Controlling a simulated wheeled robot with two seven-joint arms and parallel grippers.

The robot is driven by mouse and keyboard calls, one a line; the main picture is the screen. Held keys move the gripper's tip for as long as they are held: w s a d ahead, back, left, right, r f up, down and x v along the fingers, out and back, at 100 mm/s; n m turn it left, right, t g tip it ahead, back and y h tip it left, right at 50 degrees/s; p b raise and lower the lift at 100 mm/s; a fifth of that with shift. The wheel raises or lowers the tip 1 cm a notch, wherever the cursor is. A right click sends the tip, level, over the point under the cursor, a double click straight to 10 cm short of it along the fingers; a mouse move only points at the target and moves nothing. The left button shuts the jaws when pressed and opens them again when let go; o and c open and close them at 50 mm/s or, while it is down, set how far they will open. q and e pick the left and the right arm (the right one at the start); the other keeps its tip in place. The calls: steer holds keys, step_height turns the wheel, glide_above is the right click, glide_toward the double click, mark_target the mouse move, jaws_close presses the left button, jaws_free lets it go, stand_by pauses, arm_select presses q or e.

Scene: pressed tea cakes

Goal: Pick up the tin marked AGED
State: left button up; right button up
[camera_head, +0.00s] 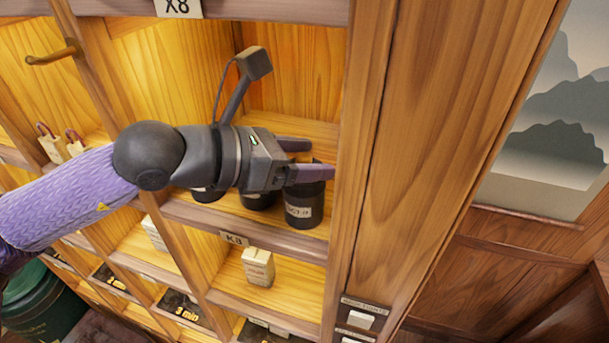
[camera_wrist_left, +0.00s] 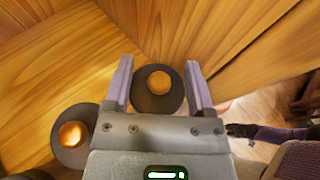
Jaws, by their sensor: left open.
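Several dark round tins stand on a wooden shelf. The rightmost tin (camera_head: 304,214) has a pale label whose lettering is too small to read surely. Another tin (camera_head: 257,201) stands to its left, and a further one is partly hidden by my arm. My left gripper (camera_head: 318,160) is open and empty, over the top of the rightmost tin. In the left wrist view, a tin with a gold centre (camera_wrist_left: 158,84) shows between its fingers, and a second tin (camera_wrist_left: 72,134) lies left of them. A small dark end of what looks like my right arm (camera_wrist_left: 243,130) shows at the right.
The shelf's right upright (camera_head: 364,150) is close to my fingertips. A front lip (camera_head: 240,234) marked K3 runs below the tins. Pale boxes (camera_head: 258,267) stand in lower compartments. A brass hook (camera_head: 53,56) sticks out at the upper left.

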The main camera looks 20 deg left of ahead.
arm_select(q)
steer(key=shift+s, duration=0.1)
steer(key=shift+a, duration=0.1)
steer(key=shift+c, duration=1.2)
jaws_close()
